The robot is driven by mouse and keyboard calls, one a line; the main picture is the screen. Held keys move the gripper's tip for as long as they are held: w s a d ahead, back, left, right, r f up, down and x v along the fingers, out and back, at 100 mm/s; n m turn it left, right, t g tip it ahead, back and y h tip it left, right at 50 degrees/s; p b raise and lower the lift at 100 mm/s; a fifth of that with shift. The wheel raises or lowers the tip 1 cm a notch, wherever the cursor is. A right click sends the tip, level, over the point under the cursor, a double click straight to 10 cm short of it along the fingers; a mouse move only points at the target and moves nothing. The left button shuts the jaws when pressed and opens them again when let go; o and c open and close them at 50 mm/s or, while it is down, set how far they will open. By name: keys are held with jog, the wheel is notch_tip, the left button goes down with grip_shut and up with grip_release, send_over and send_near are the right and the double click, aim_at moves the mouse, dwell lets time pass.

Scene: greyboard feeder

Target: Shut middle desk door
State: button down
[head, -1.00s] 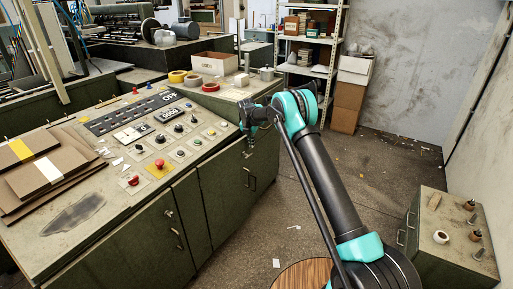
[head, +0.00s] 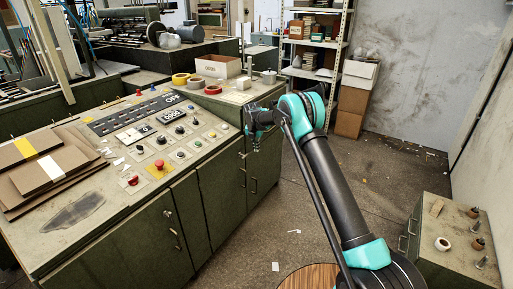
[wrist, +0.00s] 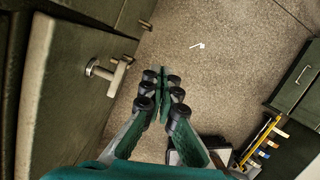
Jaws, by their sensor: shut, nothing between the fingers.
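The green control desk (head: 128,238) fills the left and middle of the head view. Its front has several doors with metal handles. One door (head: 220,205) is left of my gripper, and a handle (head: 253,186) shows just below it. My gripper (head: 256,149) points down beside the desk's right front. In the wrist view, my gripper's fingers (wrist: 162,92) are together and empty over the floor. A metal handle (wrist: 108,72) on a green front is to their left, apart from them. A second handle (wrist: 146,25) is farther up.
Cardboard sheets (head: 45,170), buttons and tape rolls (head: 181,79) lie on the desk top. A low green cabinet (head: 440,240) with small parts stands at right. A shelf rack (head: 318,50) and boxes (head: 354,95) stand at the back. The floor (head: 385,165) between is mostly clear.

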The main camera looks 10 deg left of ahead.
notch_tip(320, 180, up, 10)
jog(key=s+d, duration=0.1)
jog(key=d, duration=0.2)
jog(key=s+d+r+m, duration=0.5)
jog(key=s+d+m, duration=0.4)
jog(key=s+d, duration=0.25)
jog(key=s+d+r+m, duration=0.4)
jog(key=s+d+m, duration=0.55)
jog(key=d, duration=0.25)
jog(key=s+d+f+m, duration=0.2)
jog(key=s+d+m, duration=0.2)
jog(key=s, duration=0.6)
jog(key=s+d+f+m+t, duration=0.1)
jog(key=s+d+f+m, duration=0.2)
jog(key=s+m, duration=0.3)
jog(key=s+d+f+m, duration=0.3)
jog(key=s+d+m, duration=0.1)
jog(key=s, duration=1.1)
jog(key=shift+d+m, duration=0.3)
jog(key=shift+m, duration=0.45)
